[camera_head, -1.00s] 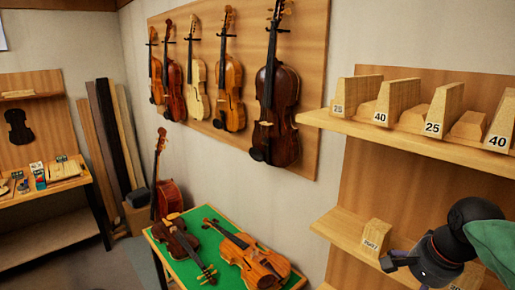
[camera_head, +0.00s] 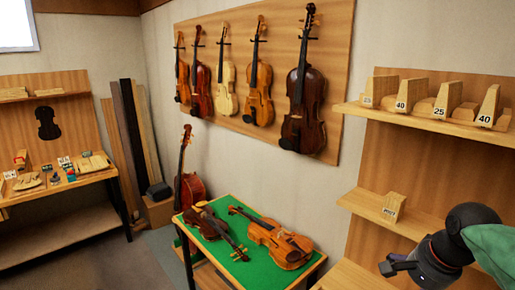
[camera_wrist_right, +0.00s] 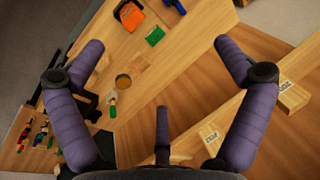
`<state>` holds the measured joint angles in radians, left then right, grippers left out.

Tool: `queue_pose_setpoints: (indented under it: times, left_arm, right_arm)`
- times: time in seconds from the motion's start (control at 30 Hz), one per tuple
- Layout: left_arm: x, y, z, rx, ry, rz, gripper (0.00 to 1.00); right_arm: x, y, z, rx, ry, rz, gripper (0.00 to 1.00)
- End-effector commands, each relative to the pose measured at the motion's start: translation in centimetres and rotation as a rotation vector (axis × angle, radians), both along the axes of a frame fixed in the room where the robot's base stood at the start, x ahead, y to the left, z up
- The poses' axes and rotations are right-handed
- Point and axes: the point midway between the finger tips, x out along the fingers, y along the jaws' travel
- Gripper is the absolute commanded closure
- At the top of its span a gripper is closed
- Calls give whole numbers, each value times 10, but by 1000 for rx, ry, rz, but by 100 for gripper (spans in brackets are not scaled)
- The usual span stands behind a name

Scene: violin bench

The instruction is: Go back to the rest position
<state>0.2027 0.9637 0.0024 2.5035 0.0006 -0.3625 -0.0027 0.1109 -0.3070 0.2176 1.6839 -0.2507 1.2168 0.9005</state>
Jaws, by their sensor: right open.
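My right gripper (camera_head: 395,266) comes in from the lower right in the head view, with the dark wrist and part of my green arm showing. It is in front of the shelf unit at the right. In the right wrist view, the purple fingers of the right gripper (camera_wrist_right: 160,52) are spread wide apart with nothing held between them. Wooden surfaces lie beyond the fingers. My left gripper is in neither view.
A green-topped table (camera_head: 232,262) holds two violins. Shelves (camera_head: 425,122) with numbered wooden blocks are at the right. Several violins hang on a wall panel (camera_head: 337,60). A workbench (camera_head: 60,190) stands at the left.

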Motion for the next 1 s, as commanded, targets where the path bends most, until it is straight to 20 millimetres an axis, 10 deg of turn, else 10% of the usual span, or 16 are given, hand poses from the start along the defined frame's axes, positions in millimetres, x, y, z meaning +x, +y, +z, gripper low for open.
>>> queue_pose_setpoints:
  times: [0.57, 1.0]
  left_arm:
    - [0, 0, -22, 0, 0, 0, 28]
    - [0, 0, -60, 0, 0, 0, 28]
  right_arm:
    - [56, 43, -136, 20, 33, 203, 0]
    - [56, 135, -391, 86, 60, 513, 0]
